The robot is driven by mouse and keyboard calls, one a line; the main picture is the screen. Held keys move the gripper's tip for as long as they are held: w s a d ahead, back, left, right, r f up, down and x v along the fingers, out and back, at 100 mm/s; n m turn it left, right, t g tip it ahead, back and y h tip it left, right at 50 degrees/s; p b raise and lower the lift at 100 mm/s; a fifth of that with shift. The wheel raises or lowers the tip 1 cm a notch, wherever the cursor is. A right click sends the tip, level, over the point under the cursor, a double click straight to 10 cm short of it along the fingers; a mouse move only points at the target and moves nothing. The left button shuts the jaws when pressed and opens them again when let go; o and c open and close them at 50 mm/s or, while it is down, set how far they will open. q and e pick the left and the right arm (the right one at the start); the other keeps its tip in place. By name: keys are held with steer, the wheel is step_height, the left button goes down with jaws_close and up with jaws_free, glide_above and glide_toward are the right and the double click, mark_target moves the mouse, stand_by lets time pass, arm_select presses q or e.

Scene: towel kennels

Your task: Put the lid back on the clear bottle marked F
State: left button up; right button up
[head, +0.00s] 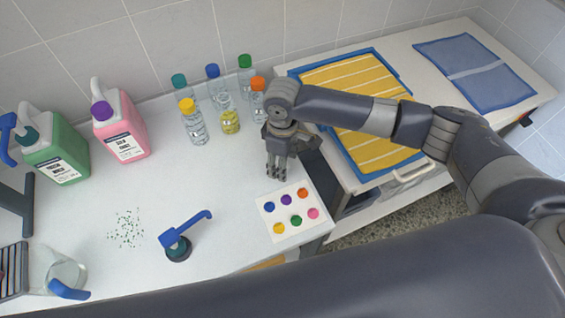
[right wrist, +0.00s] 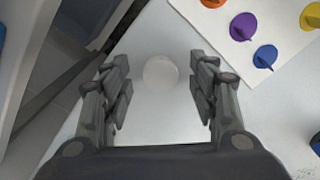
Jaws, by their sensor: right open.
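Several clear bottles stand at the back of the counter, with caps of teal (head: 179,80), blue (head: 212,71), green (head: 245,62), yellow (head: 187,105) and orange (head: 258,84). A shorter bottle with yellow contents (head: 230,124) stands among them and shows no coloured cap. I cannot read the letter F on any bottle. A pale round disc, perhaps the lid (right wrist: 160,72), lies on the counter in the right wrist view, between and beyond my open right fingers (right wrist: 160,95). In the head view my right gripper (head: 277,174) points down and hides that disc. My left gripper is not in view.
A white card with several coloured discs (head: 268,233) lies just in front of my right gripper. A blue-handled tool (head: 176,244) and green specks lie left. Green (head: 60,150) and pink (head: 120,128) jugs stand back left. A blue tray with yellow towels (head: 366,171) is right.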

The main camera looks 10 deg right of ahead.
stand_by(0.3)
steer(key=c, duration=0.8)
steer(key=shift+r, duration=0.5)
step_height(320, 180, up, 2)
steer(key=shift+r+b, duration=0.15)
steer(key=shift+b, duration=0.2)
steer(key=s+a, duration=0.3)
steer(key=s, duration=0.1)
steer(key=s+a+r+b, duration=0.1)
steer(key=s+a, duration=0.6)
steer(key=s, duration=0.1)
steer(key=shift+a+r+b, duration=0.3)
steer(key=shift+a+b, duration=0.1)
